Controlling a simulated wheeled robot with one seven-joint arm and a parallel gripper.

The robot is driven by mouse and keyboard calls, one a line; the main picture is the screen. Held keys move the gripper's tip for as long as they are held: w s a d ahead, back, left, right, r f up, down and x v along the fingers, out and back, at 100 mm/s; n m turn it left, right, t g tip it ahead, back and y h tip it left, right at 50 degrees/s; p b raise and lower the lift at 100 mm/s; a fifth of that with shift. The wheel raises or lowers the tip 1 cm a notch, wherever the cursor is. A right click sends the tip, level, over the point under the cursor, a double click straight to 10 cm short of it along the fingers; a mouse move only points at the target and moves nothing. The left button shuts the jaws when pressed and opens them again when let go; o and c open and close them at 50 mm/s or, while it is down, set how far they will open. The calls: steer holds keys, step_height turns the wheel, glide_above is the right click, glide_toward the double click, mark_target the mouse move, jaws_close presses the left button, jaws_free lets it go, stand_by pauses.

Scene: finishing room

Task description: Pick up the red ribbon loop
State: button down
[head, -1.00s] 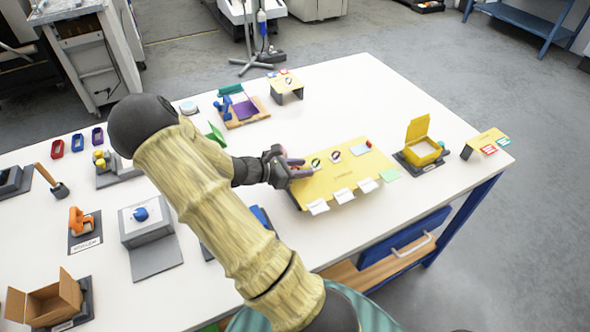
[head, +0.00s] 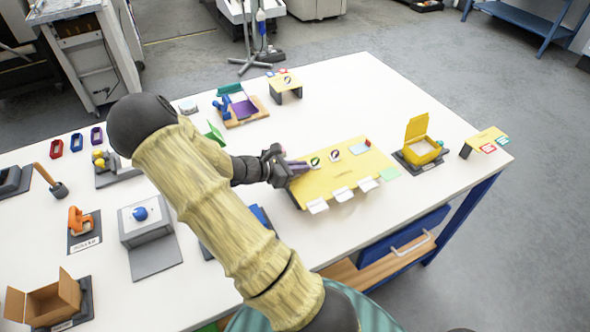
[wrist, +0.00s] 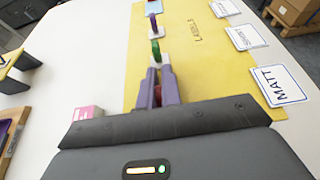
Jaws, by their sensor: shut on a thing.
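My gripper (head: 302,167) is at the left end of the yellow labels board (head: 350,182). In the wrist view its purple fingers (wrist: 160,72) are shut on the red ribbon loop (wrist: 157,96), of which only a small red part shows between them. The rest of the loop is hidden by the fingers. Beyond the fingertips a green loop (wrist: 156,48) stands on a white pad, with a purple loop (wrist: 153,22) farther along the row. I cannot tell whether the red loop touches the board.
White label cards, one reading MATT (wrist: 279,86), line the board's front edge. A yellow open box (head: 422,150) stands right of the board.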

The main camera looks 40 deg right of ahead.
steer(key=shift+r, duration=0.1)
step_height(320, 180, up, 10)
stand_by(0.5)
stand_by(0.4)
